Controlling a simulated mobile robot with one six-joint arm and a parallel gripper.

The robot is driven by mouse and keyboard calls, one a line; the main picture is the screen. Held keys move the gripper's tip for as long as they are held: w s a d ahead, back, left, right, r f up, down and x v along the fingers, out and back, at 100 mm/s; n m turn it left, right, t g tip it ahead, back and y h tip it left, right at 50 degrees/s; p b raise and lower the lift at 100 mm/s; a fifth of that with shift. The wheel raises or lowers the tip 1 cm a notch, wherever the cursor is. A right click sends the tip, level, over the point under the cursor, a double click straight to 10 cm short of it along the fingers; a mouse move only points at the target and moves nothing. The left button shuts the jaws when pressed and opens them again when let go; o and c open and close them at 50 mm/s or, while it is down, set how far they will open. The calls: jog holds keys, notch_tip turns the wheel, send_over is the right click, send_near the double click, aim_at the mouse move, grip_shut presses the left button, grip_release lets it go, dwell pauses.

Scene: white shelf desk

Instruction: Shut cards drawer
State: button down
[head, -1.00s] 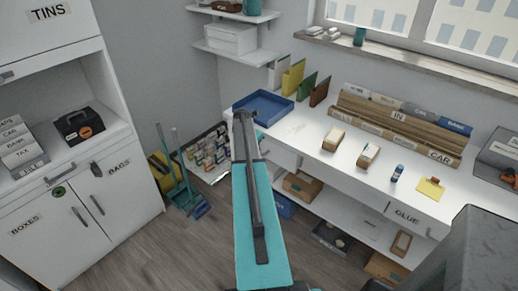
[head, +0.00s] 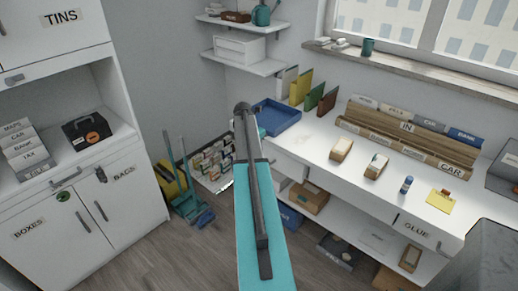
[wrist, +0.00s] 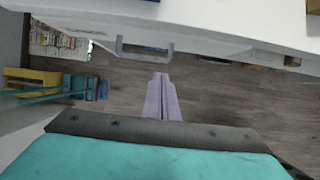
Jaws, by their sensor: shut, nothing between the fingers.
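The white desk (head: 325,136) has drawer fronts under its top. No label reading CARDS is legible. A white drawer front (head: 291,165) shows at the desk's left end, partly behind my arm; I cannot tell how far it stands out. In the wrist view a grey drawer handle (wrist: 145,52) lies under a white front, just beyond my gripper. My gripper (wrist: 162,80) is shut and empty, its fingers pointing toward that handle, apparently apart from it. In the head view my arm hides the gripper. Another drawer is labelled GLUE (head: 414,231).
A blue tray (head: 275,118) lies on the desk's left end. Boxes (head: 309,196) stand on the shelf below. A teal broom and dustpan (head: 187,205) and yellow bucket (head: 170,180) stand left, also in the wrist view (wrist: 30,82). The floor (head: 165,255) between cabinet and desk is clear.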

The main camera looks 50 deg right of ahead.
jog(key=a+f+m+y, duration=0.1)
jog(key=a+f+m, duration=0.1)
jog(key=a+f, duration=0.85)
jog(key=a+f+m+g+y, duration=0.1)
jog(key=a+f+m, duration=0.3)
jog(key=a, duration=1.1)
jog(key=a+f+m+y, duration=0.1)
jog(key=a+f, duration=0.8)
jog(key=a, duration=0.4)
jog(key=s+a+f+m+g+y, duration=0.1)
jog(key=s+a+f+m, duration=0.15)
jog(key=s+a, duration=0.4)
jog(key=s+a+f+m+g, duration=0.1)
jog(key=s+a+f+m, duration=0.2)
jog(key=a, duration=0.6)
jog(key=s+a+f+m+g, duration=0.1)
jog(key=s+a+m, duration=0.1)
jog(key=s+a, duration=0.4)
jog(key=s+a+f+m+g, duration=0.1)
jog(key=s+a+f+m, duration=0.1)
jog(key=s+a, duration=0.3)
jog(key=s, duration=0.4)
jog(key=shift+s+a+f, duration=0.25)
jog(key=shift+s+a, duration=0.1)
jog(key=shift+a, duration=0.05)
jog(key=shift+s, duration=0.1)
